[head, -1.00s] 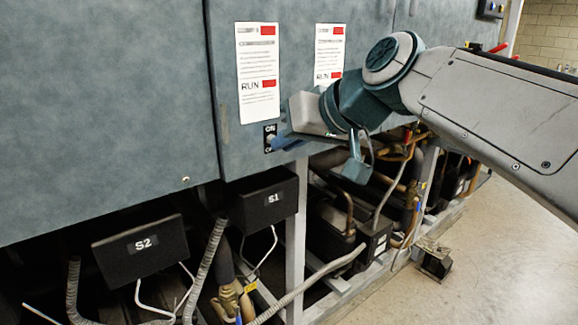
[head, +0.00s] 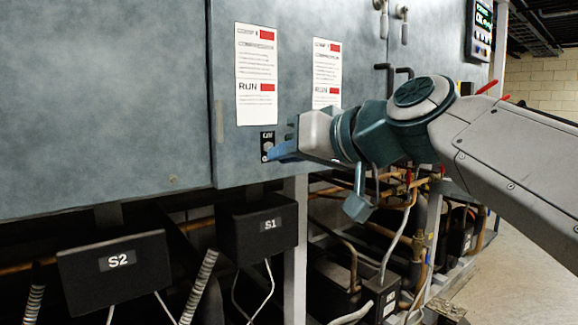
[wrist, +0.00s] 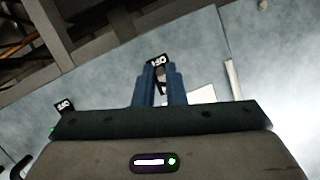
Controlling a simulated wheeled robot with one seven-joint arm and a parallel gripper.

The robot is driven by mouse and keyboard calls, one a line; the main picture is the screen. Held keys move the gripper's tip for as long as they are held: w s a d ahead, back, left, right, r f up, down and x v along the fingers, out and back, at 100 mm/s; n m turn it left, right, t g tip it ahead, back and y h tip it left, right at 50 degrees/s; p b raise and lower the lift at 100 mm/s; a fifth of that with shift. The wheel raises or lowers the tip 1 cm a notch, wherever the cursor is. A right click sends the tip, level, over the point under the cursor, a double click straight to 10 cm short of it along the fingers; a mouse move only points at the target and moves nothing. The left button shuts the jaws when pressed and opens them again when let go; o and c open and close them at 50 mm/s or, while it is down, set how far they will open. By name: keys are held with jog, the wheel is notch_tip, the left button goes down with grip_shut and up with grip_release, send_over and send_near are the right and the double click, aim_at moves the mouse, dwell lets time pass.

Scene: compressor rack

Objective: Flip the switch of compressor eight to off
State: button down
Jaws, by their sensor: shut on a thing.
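The switch (head: 267,146) sits on a small black plate low on the blue-grey cabinet front, below a white RUN label. "ON" shows at the top of its plate in the head view. The plate's "OFF" end (wrist: 158,61) shows just past my fingertips in the wrist view. My gripper (head: 272,154) reaches it from the right. Its blue fingers (wrist: 158,78) are close together and shut on the switch lever. The fingers cover most of the lever, so I cannot tell which way it is tipped. The compressor number on the label is too small to read.
A second OFF plate (wrist: 65,106) shows at left in the wrist view. Black boxes S1 (head: 270,226) and S2 (head: 120,263) hang below the cabinet, with pipes and cables around them. Open floor (head: 520,270) lies at right.

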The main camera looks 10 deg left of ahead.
dwell(0.4)
jog(key=c, duration=1.5)
grip_release()
jog(key=shift+s, duration=0.1)
